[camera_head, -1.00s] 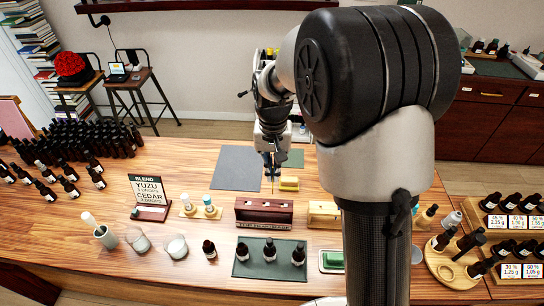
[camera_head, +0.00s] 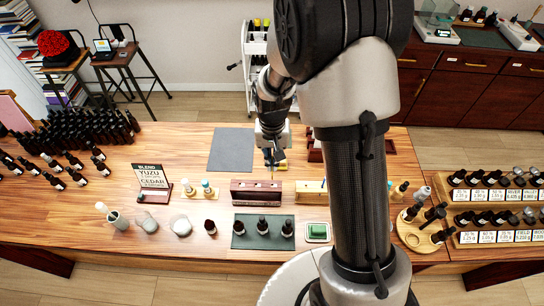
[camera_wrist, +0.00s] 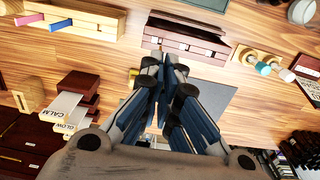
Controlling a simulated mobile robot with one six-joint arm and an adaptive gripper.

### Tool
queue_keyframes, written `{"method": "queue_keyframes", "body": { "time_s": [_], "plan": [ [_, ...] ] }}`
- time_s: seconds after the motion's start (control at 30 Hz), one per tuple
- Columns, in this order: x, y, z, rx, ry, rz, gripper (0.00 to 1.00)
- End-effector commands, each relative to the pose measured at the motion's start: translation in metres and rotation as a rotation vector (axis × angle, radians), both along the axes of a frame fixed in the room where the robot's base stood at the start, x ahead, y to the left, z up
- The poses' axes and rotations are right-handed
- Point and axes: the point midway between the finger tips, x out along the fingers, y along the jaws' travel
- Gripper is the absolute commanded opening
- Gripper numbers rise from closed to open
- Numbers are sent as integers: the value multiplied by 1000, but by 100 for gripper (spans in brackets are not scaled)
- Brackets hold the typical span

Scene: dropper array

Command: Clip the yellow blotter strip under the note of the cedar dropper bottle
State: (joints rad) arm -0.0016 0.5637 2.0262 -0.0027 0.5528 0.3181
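My gripper (camera_head: 273,162) hangs over the table just behind the dark red wooden rack (camera_head: 243,197). It also shows in the wrist view (camera_wrist: 166,78), its blue fingers close together. A thin yellow-orange line, apparently the yellow blotter strip (camera_head: 272,174), points down from the fingertips; in the wrist view I cannot make it out. Several small dark dropper bottles stand upright; three (camera_head: 262,227) are on the green mat (camera_head: 243,240) in front of the rack. I cannot read which bottle or note is cedar. The blend sign (camera_head: 151,177) names yuzu and cedar.
A pale wooden holder (camera_head: 303,197) stands right of the rack; pink (camera_wrist: 30,19) and blue (camera_wrist: 59,25) strips show on it. A yellow block (camera_head: 282,164) lies close by my gripper. A grey mat (camera_head: 231,149) lies left, clear. A green-topped tray (camera_head: 317,230) stands front right.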

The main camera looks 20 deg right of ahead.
Motion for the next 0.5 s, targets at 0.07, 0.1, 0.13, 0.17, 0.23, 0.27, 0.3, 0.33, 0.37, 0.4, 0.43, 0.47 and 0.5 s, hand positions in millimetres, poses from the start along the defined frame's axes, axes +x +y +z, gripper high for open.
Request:
{"method": "queue_keyframes", "body": {
  "time_s": [0.07,0.1,0.13,0.17,0.23,0.27,0.3,0.33,0.37,0.4,0.43,0.47,0.5],
  "plan": [
    [0,0,0,0,-1,0,0],
    [0,0,0,1,-1,0,0],
    [0,0,0,0,-2,0,0],
    [0,0,-2,1,-1,0,0],
    [0,0,-6,1,-1,0,0],
    [0,0,-8,1,0,0,0],
    [0,0,-11,1,0,0,0],
    [0,0,-14,1,0,0,0],
    [0,0,-16,1,0,0,0],
    [0,0,-20,0,0,0,0],
    [0,0,-23,0,0,0,0],
    [0,0,-26,0,0,0,0],
    [0,0,-29,0,0,0,0]
  ]
}}
